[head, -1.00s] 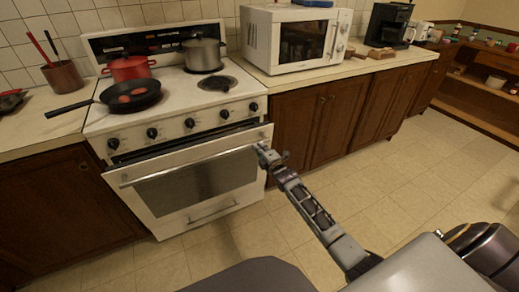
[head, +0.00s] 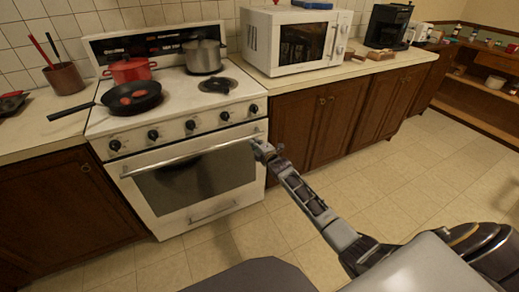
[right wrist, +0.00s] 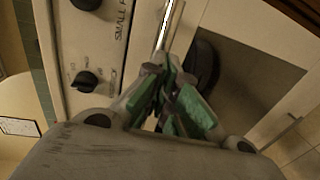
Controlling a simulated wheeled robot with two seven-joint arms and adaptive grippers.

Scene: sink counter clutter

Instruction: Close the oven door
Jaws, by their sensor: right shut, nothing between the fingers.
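The white oven's door (head: 195,180) has a dark window and a long metal handle (head: 190,158) along its top. In the head view the door sits close under the knob panel and looks nearly or fully shut; I cannot tell if a small gap is left. My right gripper (head: 262,150) is at the right end of the handle, against or very close to the door's upper right. In the right wrist view my gripper's green-padded fingers (right wrist: 178,105) are shut and empty, by the handle (right wrist: 168,25) and the door window (right wrist: 255,75). My left gripper is not in view.
A black pan (head: 132,98), a red pot (head: 130,70) and a steel pot (head: 203,55) stand on the stove. The pan's handle juts out over the left counter. Brown cabinets (head: 318,120) flank the oven. The tiled floor in front is clear.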

